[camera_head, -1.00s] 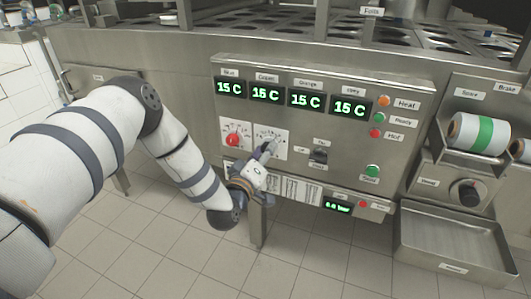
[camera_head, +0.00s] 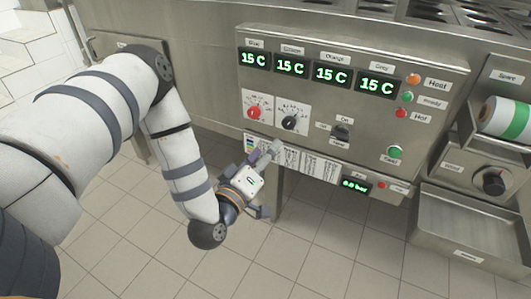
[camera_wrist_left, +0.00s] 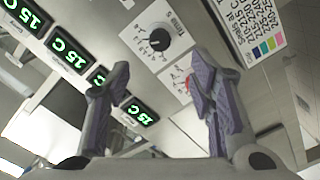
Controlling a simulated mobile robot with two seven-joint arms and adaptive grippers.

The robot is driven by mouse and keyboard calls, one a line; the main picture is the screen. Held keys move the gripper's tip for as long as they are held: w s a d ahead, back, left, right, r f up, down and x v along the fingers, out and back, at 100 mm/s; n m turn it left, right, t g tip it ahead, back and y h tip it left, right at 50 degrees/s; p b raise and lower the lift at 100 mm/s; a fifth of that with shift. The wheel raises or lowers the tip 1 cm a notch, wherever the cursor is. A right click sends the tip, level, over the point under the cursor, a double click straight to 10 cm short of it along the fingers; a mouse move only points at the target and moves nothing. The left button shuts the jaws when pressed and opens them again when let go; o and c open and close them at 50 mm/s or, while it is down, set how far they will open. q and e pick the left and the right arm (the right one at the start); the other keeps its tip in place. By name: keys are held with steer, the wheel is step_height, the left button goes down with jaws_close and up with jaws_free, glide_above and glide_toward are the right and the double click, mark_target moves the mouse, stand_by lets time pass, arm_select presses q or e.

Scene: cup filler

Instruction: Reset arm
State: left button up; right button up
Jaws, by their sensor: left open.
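My left gripper (camera_head: 262,157) is in front of the lower edge of the control panel (camera_head: 425,100), below the black dial (camera_head: 290,122). Its arm comes in from the left. In the left wrist view the two purple-padded fingers (camera_wrist_left: 160,95) stand apart with nothing between them. The black dial (camera_wrist_left: 159,40) and part of a red knob (camera_wrist_left: 187,82) show beyond the fingers there. The red knob (camera_head: 254,112) is left of the black dial in the head view. My right gripper does not show.
Four green displays (camera_head: 332,73) read 15 C. A black switch (camera_head: 341,132) and a green button (camera_head: 394,152) are to the right. A printed chart (camera_head: 310,163) is close to the gripper. A metal tray (camera_head: 465,225) sticks out at the right. The tiled floor below is free.

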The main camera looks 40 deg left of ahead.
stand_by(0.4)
arm_select(q)
steer(key=s+d+f+m+g+h+p, duration=0.35)
steer(key=s+d+f+g, duration=0.2)
steer(key=s, duration=0.25)
steer(key=s+d+f+m+g+h+p, duration=0.25)
steer(key=s+d+f+m+g, duration=0.2)
steer(key=s+d, duration=0.35)
steer(key=s+r+m+g+p, duration=0.1)
steer(key=s+g, duration=0.2)
steer(key=s, duration=0.5)
steer(key=s+a+r+m+g+y+p, duration=0.1)
steer(key=s+m+g+p, duration=0.1)
steer(key=s, duration=0.7)
steer(key=s+a+r+m+g+p, duration=0.1)
steer(key=s+r+g+p, duration=0.1)
steer(key=s+g, duration=0.3)
steer(key=s, duration=0.3)
steer(key=shift+s+m+y, duration=0.3)
steer(key=shift+s, duration=0.05)
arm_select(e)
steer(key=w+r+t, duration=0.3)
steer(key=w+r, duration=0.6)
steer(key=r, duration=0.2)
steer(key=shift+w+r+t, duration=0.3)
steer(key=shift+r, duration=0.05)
arm_select(q)
steer(key=shift+w, duration=0.1)
steer(key=shift+c, duration=0.3)
